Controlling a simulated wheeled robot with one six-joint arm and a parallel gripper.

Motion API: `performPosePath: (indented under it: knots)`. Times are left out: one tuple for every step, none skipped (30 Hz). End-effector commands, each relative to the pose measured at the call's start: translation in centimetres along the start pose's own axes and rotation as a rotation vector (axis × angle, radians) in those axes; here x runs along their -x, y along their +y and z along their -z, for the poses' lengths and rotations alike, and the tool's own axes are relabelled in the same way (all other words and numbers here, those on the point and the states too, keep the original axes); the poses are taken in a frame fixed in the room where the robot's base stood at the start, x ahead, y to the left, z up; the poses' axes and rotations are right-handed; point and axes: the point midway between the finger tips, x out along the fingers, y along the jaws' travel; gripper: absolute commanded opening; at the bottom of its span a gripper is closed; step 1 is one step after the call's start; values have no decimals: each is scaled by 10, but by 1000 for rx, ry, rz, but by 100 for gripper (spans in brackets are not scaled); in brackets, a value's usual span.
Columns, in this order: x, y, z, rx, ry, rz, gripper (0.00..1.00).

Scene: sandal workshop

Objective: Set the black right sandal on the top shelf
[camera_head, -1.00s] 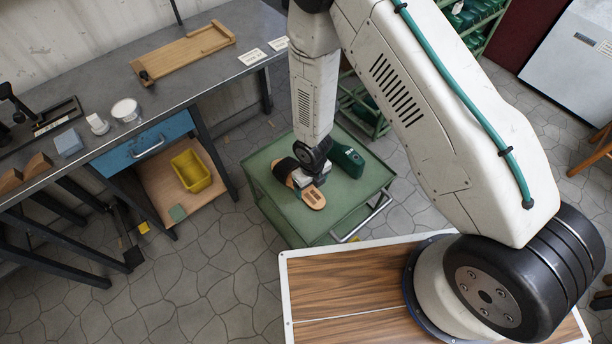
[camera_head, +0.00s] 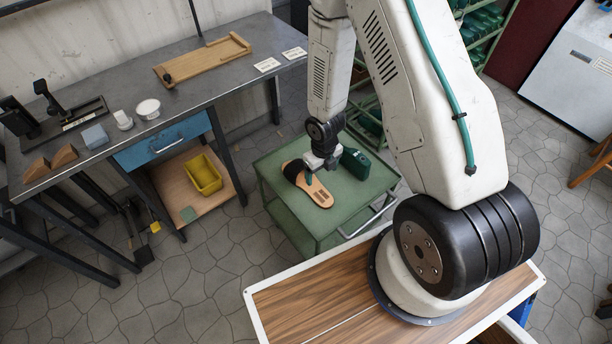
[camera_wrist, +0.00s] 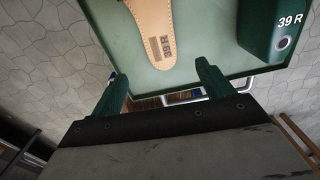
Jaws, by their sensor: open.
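A sandal with a tan sole and a black strap (camera_head: 294,170) lies on the green trolley top (camera_head: 350,205). In the wrist view its tan heel end (camera_wrist: 157,28) shows with a small dark printed mark; the strap is out of frame there. My gripper (camera_head: 313,171) is over the sandal, partly covering its middle in the head view. In the wrist view my gripper (camera_wrist: 162,74) has its two green fingers wide apart with nothing between them. A green rack (camera_head: 487,32) at the back right holds several green shoe forms; my arm hides part of it.
A green block marked "39 R" (camera_wrist: 272,25) stands beside the sandal; it also shows in the head view (camera_head: 356,163). A grey workbench (camera_head: 190,92) with a wooden board (camera_head: 203,60) is at the left. A yellow bin (camera_head: 205,175) sits below it.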

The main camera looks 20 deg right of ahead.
Motion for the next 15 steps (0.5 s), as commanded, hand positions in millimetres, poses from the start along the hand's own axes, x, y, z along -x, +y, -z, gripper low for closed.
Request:
performPosePath:
  knots:
    - [1, -5, 1, -9, -1, 0, 79]
    - [2, -6, 2, -15, -1, 1, 79]
    - [5, -9, 1, -28, -3, 3, 79]
    - [9, -10, 0, -46, -5, 6, 79]
    - [15, -12, -2, -71, -7, 10, 79]
    - [25, -14, -5, -118, -11, 17, 79]
    - [35, -15, -7, -164, -15, 23, 79]
    - [46, -16, -10, -220, -17, 30, 79]
    - [65, -18, -13, -307, -24, 41, 79]
    - [80, -20, -16, -380, -31, 48, 79]
    - [95, -21, -18, -458, -38, 55, 79]
    - [117, -22, -18, -569, -46, 64, 79]
    - [133, -22, -18, -653, -53, 69, 79]
    - [148, -23, -18, -735, -60, 73, 79]
    - [169, -23, -16, -847, -70, 77, 79]
